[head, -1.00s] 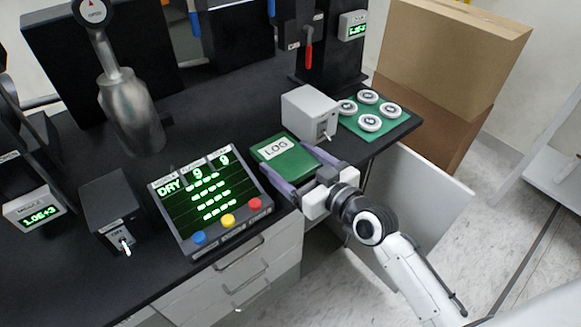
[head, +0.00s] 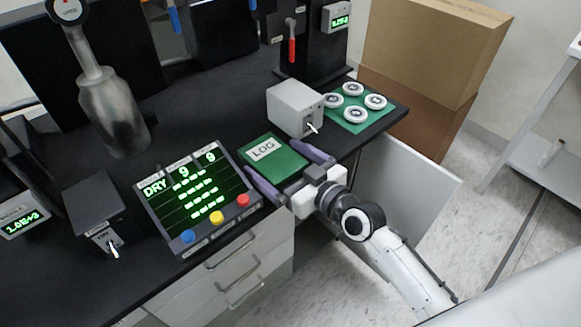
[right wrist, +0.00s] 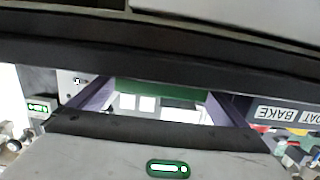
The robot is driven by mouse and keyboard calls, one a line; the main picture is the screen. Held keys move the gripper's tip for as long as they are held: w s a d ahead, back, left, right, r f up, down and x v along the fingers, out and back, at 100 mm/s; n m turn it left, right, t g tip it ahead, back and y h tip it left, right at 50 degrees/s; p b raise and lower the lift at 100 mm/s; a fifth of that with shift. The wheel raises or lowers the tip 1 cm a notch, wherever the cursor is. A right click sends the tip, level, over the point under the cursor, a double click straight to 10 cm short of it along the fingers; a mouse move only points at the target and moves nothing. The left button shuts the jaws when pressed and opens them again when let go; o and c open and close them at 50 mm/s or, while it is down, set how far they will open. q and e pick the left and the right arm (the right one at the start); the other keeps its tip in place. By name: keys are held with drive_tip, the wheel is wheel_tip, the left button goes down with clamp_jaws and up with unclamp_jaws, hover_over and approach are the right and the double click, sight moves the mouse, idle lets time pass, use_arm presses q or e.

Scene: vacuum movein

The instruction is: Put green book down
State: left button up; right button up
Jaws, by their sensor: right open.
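The green book (head: 276,163), with a white LOG label, lies flat on the black bench top near its front edge. In the head view my right gripper (head: 287,170) is open, with its purple fingers apart on the two sides of the book's near part. The right wrist view shows the book's green edge (right wrist: 158,88) between the two spread fingers. I cannot tell whether either finger touches it. My left gripper is not in view.
A control panel (head: 197,198) with lit text and coloured buttons is left of the book. A grey switch box (head: 294,108) stands just behind it. A green mat (head: 352,119) with several white discs is at right. An open cabinet door (head: 408,185) hangs below the bench.

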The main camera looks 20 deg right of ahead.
drive_tip(key=v, duration=1.1)
drive_tip(key=s+a+f+m+g+h, duration=0.1)
drive_tip(key=s+f+g, duration=0.2)
drive_tip(key=s+f, duration=0.5)
drive_tip(key=s+a+f+m+g+h, duration=0.1)
drive_tip(key=s+f, duration=0.7)
drive_tip(key=f, duration=0.8)
drive_tip(key=a+g+h, duration=0.1)
drive_tip(key=g, duration=0.1)
drive_tip(key=shift+f+g, duration=0.2)
drive_tip(key=shift+g, duration=0.2)
